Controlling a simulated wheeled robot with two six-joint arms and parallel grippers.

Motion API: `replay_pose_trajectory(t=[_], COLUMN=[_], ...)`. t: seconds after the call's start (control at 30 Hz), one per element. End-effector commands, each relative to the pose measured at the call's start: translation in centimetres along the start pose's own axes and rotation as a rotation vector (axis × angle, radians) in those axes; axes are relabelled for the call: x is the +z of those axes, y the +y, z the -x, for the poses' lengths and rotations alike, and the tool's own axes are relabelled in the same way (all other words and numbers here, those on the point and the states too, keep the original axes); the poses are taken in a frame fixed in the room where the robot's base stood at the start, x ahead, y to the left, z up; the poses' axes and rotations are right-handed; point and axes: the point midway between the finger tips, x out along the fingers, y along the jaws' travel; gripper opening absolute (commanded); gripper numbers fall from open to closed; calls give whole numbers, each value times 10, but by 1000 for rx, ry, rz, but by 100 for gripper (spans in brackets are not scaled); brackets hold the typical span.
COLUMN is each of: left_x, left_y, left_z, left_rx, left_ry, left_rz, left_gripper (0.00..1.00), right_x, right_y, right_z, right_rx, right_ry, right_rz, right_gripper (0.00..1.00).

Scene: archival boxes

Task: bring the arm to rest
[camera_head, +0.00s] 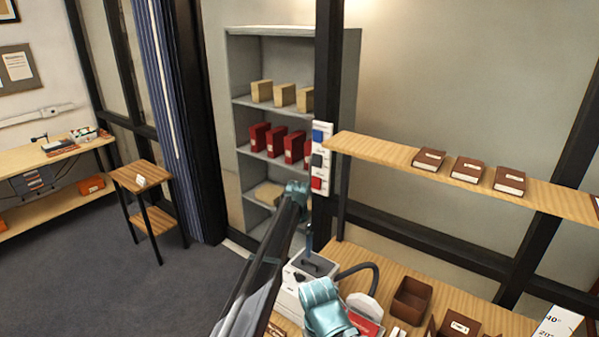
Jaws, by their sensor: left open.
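My left arm comes up from the bottom edge as long dark links that lead to a small teal part in front of the grey shelving. My left gripper (325,308) is the larger teal part low in the middle, in front of the wooden worktop (352,258). It is open, and I see nothing held in it. Its fingertips are hard to make out. My right gripper does not show.
A white device (300,280) stands on the worktop close to my gripper. A brown open box (412,299) stands to its right. A wooden shelf (380,150) with brown boxes (468,170) runs above. Grey shelving (237,75) holds red boxes (275,142). The left floor (100,275) is clear.

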Motion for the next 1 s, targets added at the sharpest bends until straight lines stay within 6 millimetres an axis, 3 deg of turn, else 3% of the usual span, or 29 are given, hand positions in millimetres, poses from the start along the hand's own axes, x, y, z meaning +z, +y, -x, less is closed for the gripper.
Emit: replay_pose_trajectory(t=[0.17,0.2,0.3,0.5,0.7,0.73,0.8,1.0], left_x=[105,136,203,297,372,382,364,356], left_y=[8,11,21,41,66,71,76,108], left_z=[0,0,0,1,1,1,-24,-64], left_rx=[-6,-8,-12,-18,-22,-22,-25,-39], left_ry=[14,19,31,50,66,68,54,15], left_rz=[142,190,304,480,619,639,598,508], left_gripper=[95,95,95,95,95,95,95,95], right_x=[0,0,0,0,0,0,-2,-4], right_y=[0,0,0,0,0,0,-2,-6], right_z=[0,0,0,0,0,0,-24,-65], right_rx=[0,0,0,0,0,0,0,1], right_ry=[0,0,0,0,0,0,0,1], right_rz=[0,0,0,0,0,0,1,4], right_gripper=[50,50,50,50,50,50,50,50])
